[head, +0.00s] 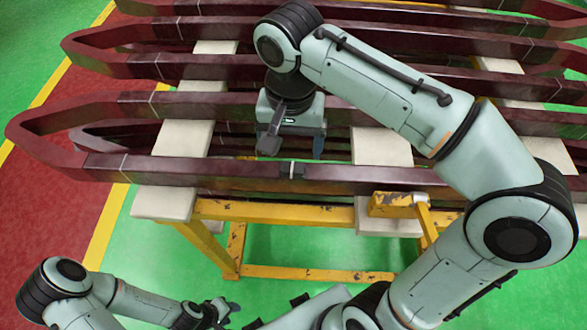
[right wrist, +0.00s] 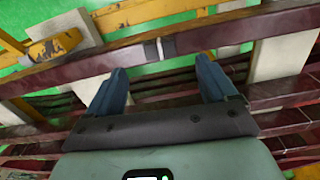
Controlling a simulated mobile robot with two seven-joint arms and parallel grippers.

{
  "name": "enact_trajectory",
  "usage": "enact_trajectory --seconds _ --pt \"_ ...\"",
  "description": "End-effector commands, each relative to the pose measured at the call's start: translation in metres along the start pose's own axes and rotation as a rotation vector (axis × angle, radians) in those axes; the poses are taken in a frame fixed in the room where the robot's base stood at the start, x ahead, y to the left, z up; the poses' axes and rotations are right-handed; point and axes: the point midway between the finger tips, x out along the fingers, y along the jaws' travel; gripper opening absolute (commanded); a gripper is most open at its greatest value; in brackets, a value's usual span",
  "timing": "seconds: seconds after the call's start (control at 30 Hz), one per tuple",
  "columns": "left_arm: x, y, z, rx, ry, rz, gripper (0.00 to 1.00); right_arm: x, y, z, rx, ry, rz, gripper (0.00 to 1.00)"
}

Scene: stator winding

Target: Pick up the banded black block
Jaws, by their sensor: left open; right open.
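The banded black block (head: 292,169) is a small dark piece with a lighter band, set on the front dark red bar (head: 220,177). In the right wrist view the block (right wrist: 159,48) shows on the bar, ahead of and roughly centred between the fingertips. My right gripper (head: 295,149) is open and empty, pointing down just behind the front bar in the head view. Its two blue fingers also show spread in the right wrist view (right wrist: 161,70), apart from the block. My left gripper (head: 222,309) is low at the bottom edge, open, partly hidden and away from the bars.
Several long dark red coil bars (head: 215,104) lie behind in rows. Pale support blocks (head: 163,203) carry them on a yellow frame (head: 300,211) with chipped paint. The green floor (head: 325,248) is open in front. My right arm covers much of the right side.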

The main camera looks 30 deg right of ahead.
Motion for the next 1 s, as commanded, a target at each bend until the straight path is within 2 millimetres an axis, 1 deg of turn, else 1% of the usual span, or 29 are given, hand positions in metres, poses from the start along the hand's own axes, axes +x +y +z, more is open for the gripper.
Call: enact_trajectory --seconds 0.03,0.1,0.33,0.5,0.6,0.7,0.9,0.93,0.97,1.0 --pt "0.005 -0.003 0.003 -0.001 -0.005 -0.001 0.43 0.012 0.001 0.001 0.001 -0.002 0.003 0.85" --pt "0.008 -0.004 0.005 -0.002 -0.007 -0.002 0.43 0.021 0.001 0.000 0.000 -0.002 0.003 0.85" --pt "0.010 -0.005 0.006 -0.002 -0.009 -0.002 0.43 0.036 0.001 -0.001 0.001 0.000 0.001 0.85" --pt "0.016 -0.008 0.009 -0.003 -0.012 -0.004 0.43 0.062 0.003 -0.003 0.002 -0.002 0.003 0.85" --pt "0.018 -0.010 0.010 -0.004 -0.014 -0.004 0.43 0.074 0.002 -0.003 0.001 -0.001 0.002 0.85" --pt "0.019 -0.010 0.011 -0.004 -0.015 -0.005 0.43 0.080 0.002 -0.003 0.000 0.000 0.000 0.85" --pt "0.019 -0.010 0.010 -0.004 -0.014 -0.005 0.43 0.080 0.002 -0.004 0.001 0.001 -0.001 0.85" --pt "0.019 -0.010 0.010 -0.004 -0.014 -0.004 0.43 0.080 0.002 -0.004 0.001 0.001 -0.001 0.82" --pt "0.019 -0.010 0.010 -0.004 -0.014 -0.004 0.43 0.080 0.002 -0.004 0.001 0.001 -0.001 0.72" --pt "0.019 -0.010 0.010 -0.004 -0.014 -0.004 0.43 0.080 0.002 -0.004 0.001 0.001 -0.001 0.59"
